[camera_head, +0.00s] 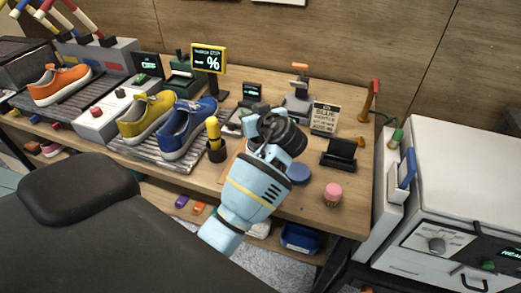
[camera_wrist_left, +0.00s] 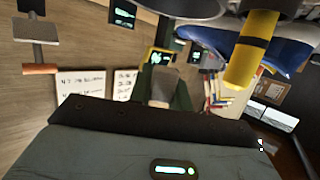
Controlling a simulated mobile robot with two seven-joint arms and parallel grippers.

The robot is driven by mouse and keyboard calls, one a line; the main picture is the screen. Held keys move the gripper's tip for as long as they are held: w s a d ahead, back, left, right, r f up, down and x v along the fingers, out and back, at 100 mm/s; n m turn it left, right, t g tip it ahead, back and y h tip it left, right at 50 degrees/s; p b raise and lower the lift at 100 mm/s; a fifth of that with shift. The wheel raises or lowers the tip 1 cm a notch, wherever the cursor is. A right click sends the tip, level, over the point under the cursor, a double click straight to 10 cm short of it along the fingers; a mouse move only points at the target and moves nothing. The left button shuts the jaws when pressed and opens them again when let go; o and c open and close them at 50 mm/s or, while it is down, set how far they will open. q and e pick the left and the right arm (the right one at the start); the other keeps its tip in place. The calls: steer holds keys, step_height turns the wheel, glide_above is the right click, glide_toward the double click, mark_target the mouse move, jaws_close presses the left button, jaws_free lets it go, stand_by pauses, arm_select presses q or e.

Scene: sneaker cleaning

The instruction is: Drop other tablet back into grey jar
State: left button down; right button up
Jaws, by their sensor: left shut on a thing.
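My left gripper (camera_head: 279,135) is black, at the end of my pale blue arm, above the middle of the workbench. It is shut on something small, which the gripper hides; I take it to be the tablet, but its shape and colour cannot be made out. No grey jar can be picked out for sure in the head view; the gripper and arm cover part of the bench there. In the left wrist view a blurred grey rounded thing (camera_wrist_left: 190,8) crosses the top edge; I cannot tell what it is. My right gripper is not in view.
A yellow shoe (camera_head: 146,115), a blue shoe (camera_head: 187,127) and a yellow-handled tool in a dark cup (camera_head: 216,152) stand left of the gripper. A blue round thing (camera_head: 299,174), a pink jar (camera_head: 332,195) and a black stand (camera_head: 339,155) are to the right. A sign card (camera_head: 324,117) stands behind.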

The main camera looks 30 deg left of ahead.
arm_select(q)
steer(key=shift+r, duration=0.1)
steer(key=c, duration=1.2)
jaws_free()
steer(key=v, duration=0.6)
steer(key=shift+s+d, duration=0.1)
steer(key=shift+d, duration=0.15)
steer(key=shift+s+d+r+b, duration=0.3)
steer(key=shift+d, duration=0.2)
